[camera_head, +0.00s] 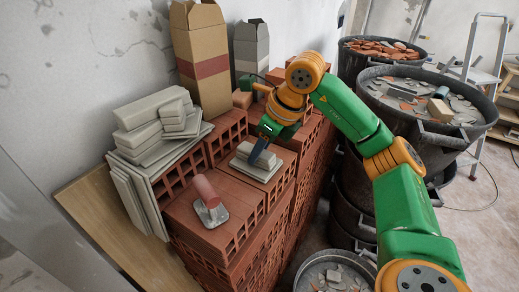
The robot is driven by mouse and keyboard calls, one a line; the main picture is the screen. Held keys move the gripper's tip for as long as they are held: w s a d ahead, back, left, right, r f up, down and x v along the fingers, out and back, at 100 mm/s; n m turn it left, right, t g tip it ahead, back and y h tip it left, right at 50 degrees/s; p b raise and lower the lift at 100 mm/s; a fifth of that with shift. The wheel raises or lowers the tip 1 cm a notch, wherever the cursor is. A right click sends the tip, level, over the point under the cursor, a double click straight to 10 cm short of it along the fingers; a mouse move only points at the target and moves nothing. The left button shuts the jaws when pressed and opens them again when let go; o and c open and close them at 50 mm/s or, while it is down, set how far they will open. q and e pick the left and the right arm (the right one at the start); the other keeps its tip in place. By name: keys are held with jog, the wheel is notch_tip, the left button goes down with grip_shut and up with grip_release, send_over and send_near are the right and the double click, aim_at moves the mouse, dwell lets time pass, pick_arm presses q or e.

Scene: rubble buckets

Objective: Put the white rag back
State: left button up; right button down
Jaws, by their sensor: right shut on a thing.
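My right arm reaches in from the lower right, and its gripper (262,148) points down at the brick stack. It is shut on a pale, folded-looking bundle, which appears to be the white rag (268,160). The bundle shows on both sides of the dark finger. It is over a thin light slab (252,173) on top of the red bricks; I cannot tell whether it touches the slab. The far finger is hidden. My left gripper is not in view.
Hollow red bricks (215,238) form the stack. A trowel with a reddish handle (207,192) lies in front. Pale tiles and blocks (150,125) are piled at left, with a cardboard box (203,75) behind. Rubble buckets (425,125) stand at right; another (335,272) is below.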

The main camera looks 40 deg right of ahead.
jog(key=shift+f, duration=0.2)
jog(key=c, duration=0.5)
grip_release()
jog(key=shift+w+r, duration=0.1)
jog(key=shift+r, duration=0.1)
jog(key=v, duration=0.7)
jog(key=shift+w+r+p, duration=0.1)
jog(key=shift+r+p, duration=0.1)
jog(key=shift+p, duration=0.2)
jog(key=p+v, duration=0.2)
jog(key=v, duration=0.3)
jog(key=shift+f, duration=0.15)
